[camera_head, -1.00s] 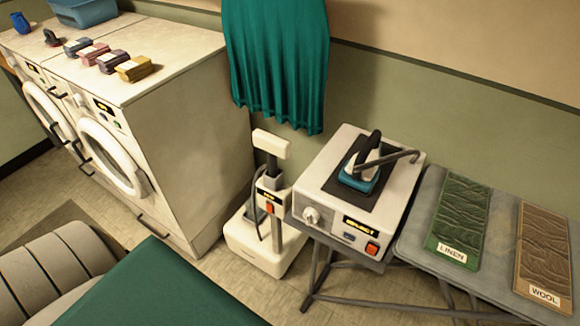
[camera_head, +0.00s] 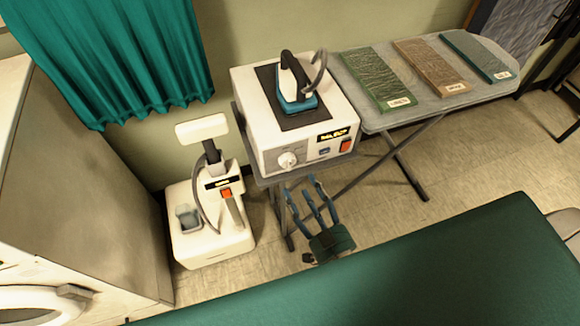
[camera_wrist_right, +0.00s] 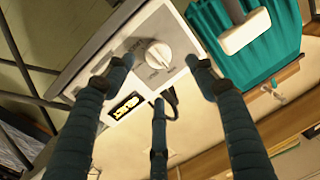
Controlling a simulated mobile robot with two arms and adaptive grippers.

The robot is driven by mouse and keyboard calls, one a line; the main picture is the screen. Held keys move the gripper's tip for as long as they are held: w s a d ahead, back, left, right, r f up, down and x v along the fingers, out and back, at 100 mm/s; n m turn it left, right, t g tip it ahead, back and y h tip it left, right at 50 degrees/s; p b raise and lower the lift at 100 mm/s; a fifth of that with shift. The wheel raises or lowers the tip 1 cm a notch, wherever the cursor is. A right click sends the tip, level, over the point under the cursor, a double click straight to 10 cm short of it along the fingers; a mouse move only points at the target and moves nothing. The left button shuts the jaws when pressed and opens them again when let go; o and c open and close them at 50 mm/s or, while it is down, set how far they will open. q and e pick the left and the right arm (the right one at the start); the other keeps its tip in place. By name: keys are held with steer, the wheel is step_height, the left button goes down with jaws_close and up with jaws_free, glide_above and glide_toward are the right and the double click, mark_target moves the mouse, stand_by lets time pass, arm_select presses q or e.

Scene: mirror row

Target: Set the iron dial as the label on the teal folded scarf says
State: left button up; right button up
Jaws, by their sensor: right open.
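The iron dial (camera_head: 288,160) is a white round knob on the front of the white iron station (camera_head: 262,128). In the right wrist view the dial (camera_wrist_right: 157,54) appears between my open fingers, with printing around it too blurred to read. My right gripper (camera_head: 318,198) is open and empty, below and right of the dial in the head view; its fingers (camera_wrist_right: 158,70) appear apart from the dial. The teal folded scarf (camera_head: 472,50) lies at the right on the ironing board. Its white label (camera_head: 502,75) is too small to read. My left gripper is out of view.
A green cloth (camera_head: 372,75) and a brown cloth (camera_head: 428,62) lie beside the scarf on the ironing board (camera_head: 492,96). The iron (camera_head: 296,98) rests on the station. A white steamer (camera_head: 212,235) stands left, and a green surface (camera_head: 420,265) fills the foreground.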

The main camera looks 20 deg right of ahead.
mark_target(291, 166)
steer(key=w, duration=0.3)
steer(key=w+p, duration=0.1)
steer(key=w, duration=0.3)
steer(key=shift+w+a, duration=0.2)
steer(key=shift+w, duration=0.05)
steer(key=shift+w+a+f, duration=0.1)
steer(key=shift+w+a, duration=0.05)
steer(key=shift+w, duration=0.35)
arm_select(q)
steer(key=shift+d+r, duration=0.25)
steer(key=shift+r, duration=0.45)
arm_select(e)
steer(key=c, duration=1.2)
